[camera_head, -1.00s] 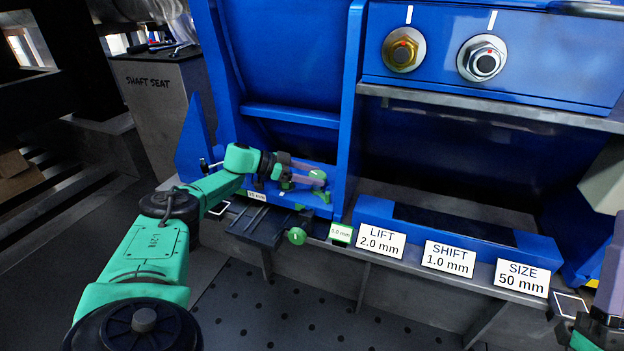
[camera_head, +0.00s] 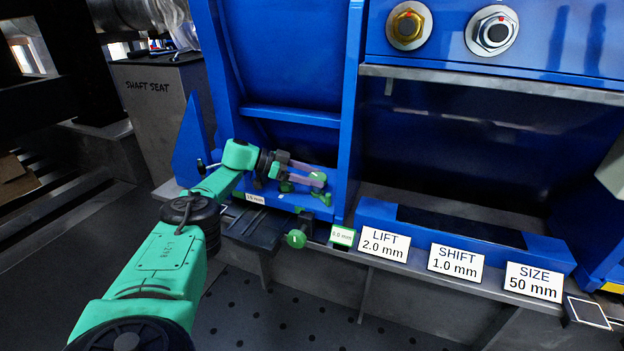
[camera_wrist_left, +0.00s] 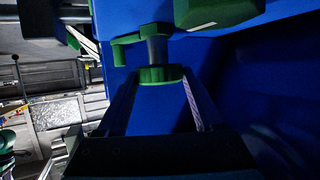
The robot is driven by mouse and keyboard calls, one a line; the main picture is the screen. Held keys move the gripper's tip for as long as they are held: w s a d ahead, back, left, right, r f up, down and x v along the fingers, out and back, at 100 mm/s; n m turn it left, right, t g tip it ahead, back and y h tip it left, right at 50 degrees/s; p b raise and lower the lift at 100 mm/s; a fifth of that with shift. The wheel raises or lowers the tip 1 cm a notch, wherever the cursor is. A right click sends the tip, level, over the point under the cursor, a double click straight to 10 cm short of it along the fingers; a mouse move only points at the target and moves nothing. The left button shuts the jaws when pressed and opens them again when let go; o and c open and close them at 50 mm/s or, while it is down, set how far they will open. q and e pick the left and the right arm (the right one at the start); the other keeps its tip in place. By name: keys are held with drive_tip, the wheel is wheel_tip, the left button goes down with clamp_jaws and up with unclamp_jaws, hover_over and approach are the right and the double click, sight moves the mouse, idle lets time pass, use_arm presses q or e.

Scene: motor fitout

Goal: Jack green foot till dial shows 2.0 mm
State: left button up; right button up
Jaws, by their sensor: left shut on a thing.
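My left gripper (camera_head: 318,182) is at the green foot beside the blue frame. In the left wrist view its two fingers close on a green collar (camera_wrist_left: 160,75) with a grey screw above it. Green foot parts (camera_head: 322,195) also show by the fingertips in the head view. The small dial display (camera_head: 343,236), green-edged, appears to read 0.0 mm, though its digits are small. The white card "LIFT 2.0 mm" (camera_head: 384,243) stands to its right. My right gripper is out of view.
Cards "SHIFT 1.0 mm" (camera_head: 455,263) and "SIZE 50 mm" (camera_head: 533,282) stand along the ledge. A green knob (camera_head: 296,239) sits below the gripper. A blue upright (camera_head: 347,120) stands close to the right of the fingers. A grey "SHAFT SEAT" block (camera_head: 150,110) is behind left.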

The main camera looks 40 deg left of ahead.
use_arm(q)
drive_tip(key=shift+d, duration=0.15)
idle(0.3)
drive_tip(key=o, duration=1.4)
drive_tip(key=shift+w, duration=0.1)
